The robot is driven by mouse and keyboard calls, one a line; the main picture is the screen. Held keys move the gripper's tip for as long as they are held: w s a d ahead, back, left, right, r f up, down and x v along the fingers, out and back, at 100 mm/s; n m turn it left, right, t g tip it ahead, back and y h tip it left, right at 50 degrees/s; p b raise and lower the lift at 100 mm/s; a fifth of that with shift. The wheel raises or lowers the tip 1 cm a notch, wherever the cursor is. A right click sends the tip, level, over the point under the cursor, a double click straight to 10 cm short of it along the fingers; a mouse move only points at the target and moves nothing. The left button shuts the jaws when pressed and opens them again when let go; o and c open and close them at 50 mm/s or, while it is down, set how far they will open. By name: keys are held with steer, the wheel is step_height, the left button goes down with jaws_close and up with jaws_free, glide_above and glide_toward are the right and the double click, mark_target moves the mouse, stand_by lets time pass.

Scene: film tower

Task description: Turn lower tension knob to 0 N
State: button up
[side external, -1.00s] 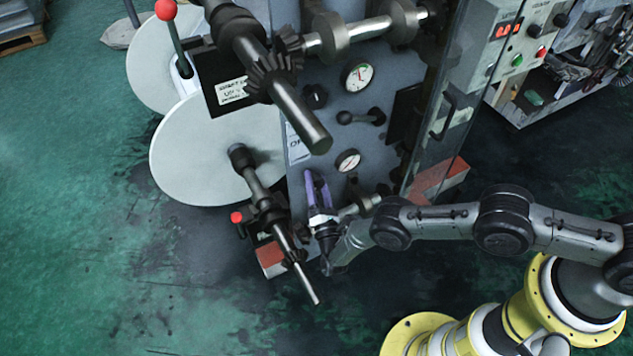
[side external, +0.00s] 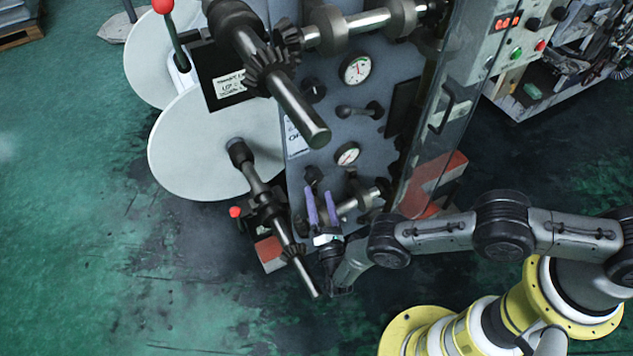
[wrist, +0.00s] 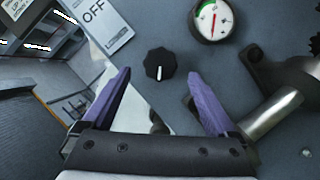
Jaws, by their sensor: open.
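The lower tension knob (wrist: 160,64) is a black, lobed knob with a white pointer line, on the grey panel in the wrist view. Its pointer points down in that picture. In the side view the knob (side external: 311,175) sits on the lower panel, left of and below the lower gauge (side external: 347,153). The gauge (wrist: 214,19) has a white face, a green arc and a red needle; its numbers are too small to read. My gripper (wrist: 160,82) is open and empty. Its purple fingers stand either side of the knob's line, with the knob apart from both. In the side view my gripper (side external: 320,192) is just below the knob.
A metal shaft (wrist: 275,118) runs close to the right finger. An "OFF" label (wrist: 97,18) is on the panel at upper left. An upper knob (side external: 313,91) and upper gauge (side external: 355,69) sit higher on the panel. A lower roller shaft (side external: 290,243) stands left of my gripper.

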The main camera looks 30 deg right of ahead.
steer(key=v, duration=0.7)
